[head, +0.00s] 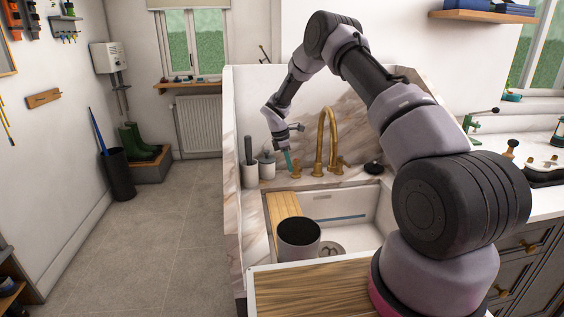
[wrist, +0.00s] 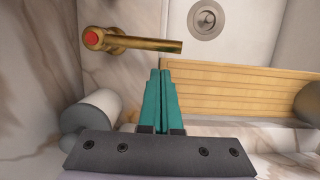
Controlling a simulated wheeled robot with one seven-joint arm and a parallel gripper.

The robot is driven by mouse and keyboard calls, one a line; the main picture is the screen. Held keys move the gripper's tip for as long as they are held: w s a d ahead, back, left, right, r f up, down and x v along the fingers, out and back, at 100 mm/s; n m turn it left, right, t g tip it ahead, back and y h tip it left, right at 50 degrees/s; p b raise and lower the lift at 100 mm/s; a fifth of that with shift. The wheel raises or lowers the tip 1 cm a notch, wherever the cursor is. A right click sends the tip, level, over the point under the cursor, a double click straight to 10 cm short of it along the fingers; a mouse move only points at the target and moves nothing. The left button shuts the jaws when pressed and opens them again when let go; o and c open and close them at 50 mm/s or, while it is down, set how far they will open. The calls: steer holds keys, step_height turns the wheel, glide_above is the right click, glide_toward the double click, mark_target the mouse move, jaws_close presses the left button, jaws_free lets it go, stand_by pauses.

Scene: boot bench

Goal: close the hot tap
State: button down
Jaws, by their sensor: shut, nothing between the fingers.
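The hot tap's brass handle (wrist: 135,43) has a red dot on its round end and a straight lever that points right in the wrist view. In the head view the handle (head: 296,171) stands left of the tall brass spout (head: 321,140), at the back of the sink. My gripper (wrist: 160,72) has its teal fingers shut together and empty. The fingertips show just below the lever in the wrist view, with a small gap in the picture. In the head view my gripper (head: 288,167) is close beside the handle, on its left. I cannot tell the exact depth between them.
The white sink (head: 345,205) holds a dark pot (head: 299,238) and a wooden board (head: 285,207). A drain (wrist: 207,19) shows in the wrist view. White containers (head: 266,168) stand left of the handle. A second brass handle (head: 341,163) is right of the spout.

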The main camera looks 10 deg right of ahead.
steer(key=shift+d+r, duration=0.1)
steer(key=shift+d, duration=0.6)
steer(key=shift+d+r, duration=0.1)
steer(key=shift+d, duration=0.7)
